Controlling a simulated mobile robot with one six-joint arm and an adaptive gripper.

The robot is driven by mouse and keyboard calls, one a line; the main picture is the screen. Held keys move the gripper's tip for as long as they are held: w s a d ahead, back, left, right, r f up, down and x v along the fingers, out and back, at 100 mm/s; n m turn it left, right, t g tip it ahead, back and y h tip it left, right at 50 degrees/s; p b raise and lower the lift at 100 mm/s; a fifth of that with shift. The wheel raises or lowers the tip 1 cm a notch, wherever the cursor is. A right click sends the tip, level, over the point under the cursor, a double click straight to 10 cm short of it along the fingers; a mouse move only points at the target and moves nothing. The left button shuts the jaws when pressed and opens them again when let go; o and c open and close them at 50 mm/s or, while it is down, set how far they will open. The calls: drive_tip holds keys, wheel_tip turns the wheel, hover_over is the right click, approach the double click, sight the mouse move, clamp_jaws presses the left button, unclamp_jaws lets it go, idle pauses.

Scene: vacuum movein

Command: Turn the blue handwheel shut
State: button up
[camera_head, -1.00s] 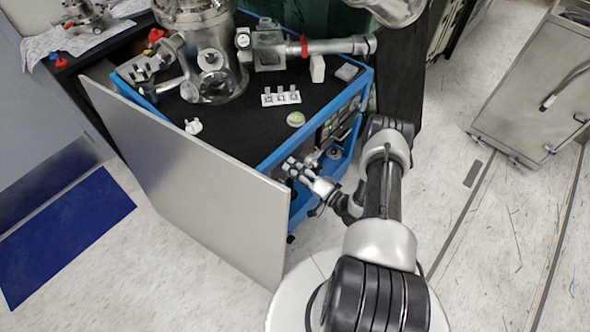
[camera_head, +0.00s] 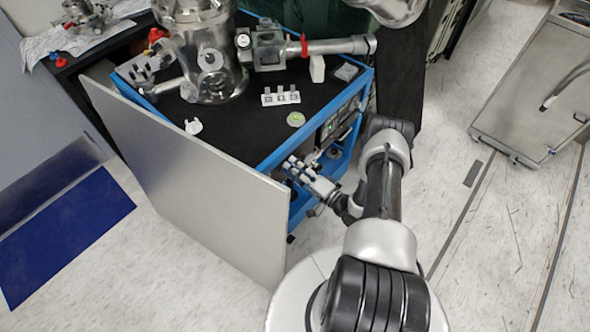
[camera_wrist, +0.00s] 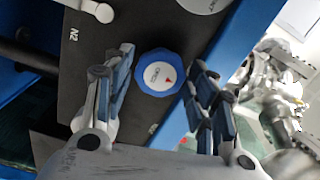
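The blue handwheel (camera_wrist: 159,73) has a scalloped blue rim and a white centre with a small red mark. It sits on a dark panel labelled N2 in the wrist view. My gripper (camera_wrist: 158,92) is open, with one finger on each side of the handwheel in that view. I cannot tell whether the fingers touch it or how far off it is. In the head view my gripper (camera_head: 293,168) is at the open side of the blue-framed cart (camera_head: 310,131); the handwheel is not clear there.
A large grey panel (camera_head: 190,180) stands along the cart's front left, close to my gripper. The cart top holds a steel chamber (camera_head: 212,70) and a white fixture (camera_head: 281,97). A blue frame post (camera_wrist: 232,50) is close by my right finger. Open floor lies right of my arm.

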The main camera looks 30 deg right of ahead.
drive_tip(key=shift+o, duration=1)
drive_tip(key=v, duration=1.2)
